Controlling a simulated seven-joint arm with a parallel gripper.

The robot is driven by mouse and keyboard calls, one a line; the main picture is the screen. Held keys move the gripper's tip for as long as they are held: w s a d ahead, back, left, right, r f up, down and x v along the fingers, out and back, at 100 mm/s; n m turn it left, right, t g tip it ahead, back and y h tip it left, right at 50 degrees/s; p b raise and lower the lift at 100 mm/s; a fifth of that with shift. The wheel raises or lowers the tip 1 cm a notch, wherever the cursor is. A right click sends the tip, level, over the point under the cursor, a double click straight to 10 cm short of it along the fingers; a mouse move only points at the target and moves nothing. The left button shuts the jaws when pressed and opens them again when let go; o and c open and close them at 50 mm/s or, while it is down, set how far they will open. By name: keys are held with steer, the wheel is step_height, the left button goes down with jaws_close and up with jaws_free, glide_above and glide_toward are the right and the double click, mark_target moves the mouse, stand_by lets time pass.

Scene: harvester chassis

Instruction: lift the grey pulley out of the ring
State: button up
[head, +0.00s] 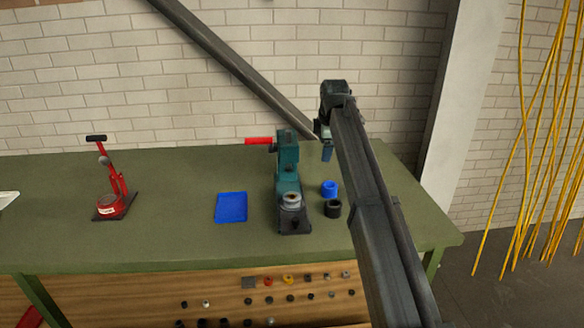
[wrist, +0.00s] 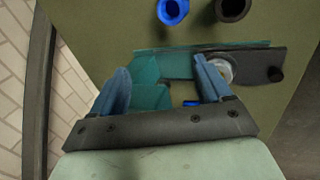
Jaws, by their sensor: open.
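The grey pulley (head: 291,198) sits upright at the front of a teal bench press, on its dark base. The ring around it is too small to tell apart from the pulley. In the wrist view the pulley (wrist: 227,70) shows only partly, behind the right-hand finger. My gripper (head: 327,154) is above the back of the bench, behind and to the right of the press. In the wrist view my gripper (wrist: 163,88) has its two blue fingers wide apart, with nothing held between them. The pulley is clear of the grip.
The teal press (head: 287,165) has a red handle (head: 258,141) pointing left. A blue ring (head: 329,188) and a black ring (head: 333,209) stand to its right. A blue mat (head: 231,207) lies left. A red tool (head: 112,192) stands farther left. Free bench lies between these two.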

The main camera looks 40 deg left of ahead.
steer(key=s+a+f+g+h, duration=0.1)
steer(key=s+a+f+g, duration=0.1)
steer(key=s, duration=0.3)
steer(key=s+a+f+g+h, duration=0.1)
steer(key=s+a+f+h, duration=0.15)
steer(key=s, duration=0.25)
glide_above(292, 196)
steer(key=shift+n+y, duration=0.25)
steer(key=shift+n, duration=0.15)
steer(key=shift+d+f, duration=0.1)
steer(key=shift+f, duration=3)
steer(key=shift+f, duration=2.45)
steer(key=shift+s+r, duration=0.1)
steer(key=c, duration=0.7)
steer(key=shift+c, duration=0.2)
steer(key=shift+r, duration=0.15)
steer(key=shift+r, duration=3.35)
